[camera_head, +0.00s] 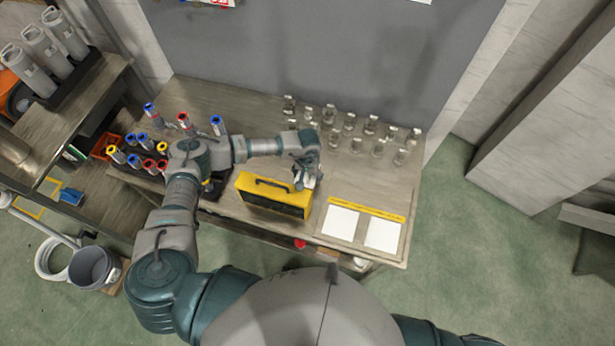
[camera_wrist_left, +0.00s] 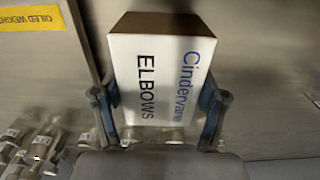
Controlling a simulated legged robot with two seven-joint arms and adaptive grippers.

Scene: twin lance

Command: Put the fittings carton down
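The fittings carton (camera_wrist_left: 160,75) is a white box printed "Cindervane" and "ELBOWS", with a brown top edge. In the left wrist view it sits between the two fingers of my left gripper (camera_wrist_left: 160,112), which press against its sides. In the head view my left gripper (camera_head: 309,181) is over the wooden bench, just right of the yellow case. There the carton is mostly hidden by the gripper, and I cannot tell its height above the bench. My right gripper is not in view.
A yellow case (camera_head: 273,194) with a handle stands close left of the gripper. Two white panels (camera_head: 341,221) under a yellow strip (camera_head: 367,210) lie at the bench's right front. Several glass jars (camera_head: 349,122) stand at the back. Colour-capped tubes (camera_head: 148,164) stand at the left.

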